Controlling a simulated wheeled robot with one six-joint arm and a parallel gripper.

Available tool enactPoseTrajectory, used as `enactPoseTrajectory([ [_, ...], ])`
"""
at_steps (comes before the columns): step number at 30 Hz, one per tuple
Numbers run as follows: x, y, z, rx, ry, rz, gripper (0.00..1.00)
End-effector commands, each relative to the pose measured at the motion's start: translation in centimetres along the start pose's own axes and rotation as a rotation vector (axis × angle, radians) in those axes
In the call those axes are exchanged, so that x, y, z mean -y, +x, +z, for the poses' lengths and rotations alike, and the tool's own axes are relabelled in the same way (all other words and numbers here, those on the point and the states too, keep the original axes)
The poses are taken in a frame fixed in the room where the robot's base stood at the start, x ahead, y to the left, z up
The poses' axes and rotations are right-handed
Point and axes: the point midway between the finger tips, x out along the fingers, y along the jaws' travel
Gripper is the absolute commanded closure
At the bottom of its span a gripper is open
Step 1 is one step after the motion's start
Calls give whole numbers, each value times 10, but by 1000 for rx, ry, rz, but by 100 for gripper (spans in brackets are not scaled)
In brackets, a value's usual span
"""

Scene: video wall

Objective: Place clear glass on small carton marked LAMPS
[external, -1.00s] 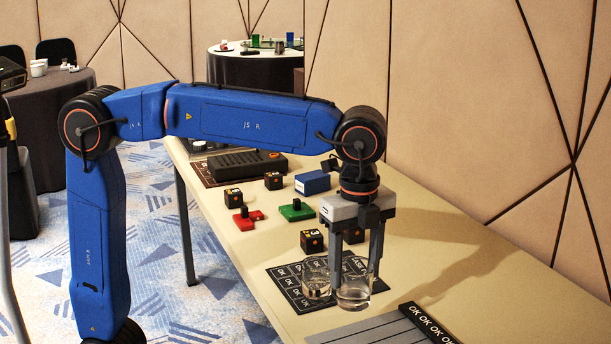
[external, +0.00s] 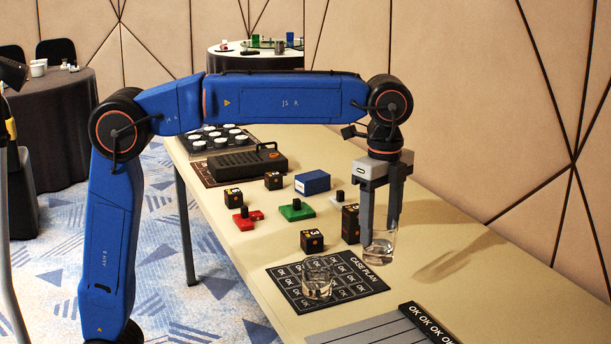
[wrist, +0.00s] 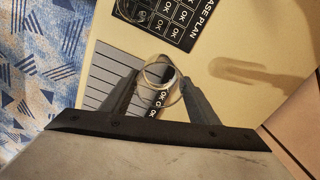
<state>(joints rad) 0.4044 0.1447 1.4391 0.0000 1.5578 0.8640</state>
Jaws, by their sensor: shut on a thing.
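My gripper (external: 380,228) points down and is shut on a clear glass (external: 379,251). The glass hangs upright between the fingers, seemingly above the table behind the black mat. In the wrist view my gripper (wrist: 161,84) has the round rim of this glass (wrist: 151,72) between its fingers. A second clear glass (external: 318,287) stands on the mat. A small blue box (external: 312,181) lies further back on the table, left of my gripper. I cannot read the word LAMPS on any box.
The black CASE PLAN mat (external: 365,275) lies near the front. A grey striped panel (external: 365,333) and an OK strip (external: 428,323) are nearer. Dark cubes (external: 311,240), a green block (external: 296,211), a red block (external: 245,221) and a dark device (external: 247,162) stand behind. The right side is clear.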

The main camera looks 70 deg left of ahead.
Motion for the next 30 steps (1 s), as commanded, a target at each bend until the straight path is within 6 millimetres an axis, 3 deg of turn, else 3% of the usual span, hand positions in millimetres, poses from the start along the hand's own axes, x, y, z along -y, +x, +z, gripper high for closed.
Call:
enactPoseTrajectory([
  [3, 39, -6, 21, -1, -89, -1, 93],
  [14, 140, -19, 101, -1, -350, -1, 93],
  [23, 212, -28, 188, -1, -567, -1, 93],
  [30, 259, -32, 268, -1, -740, -1, 93],
])
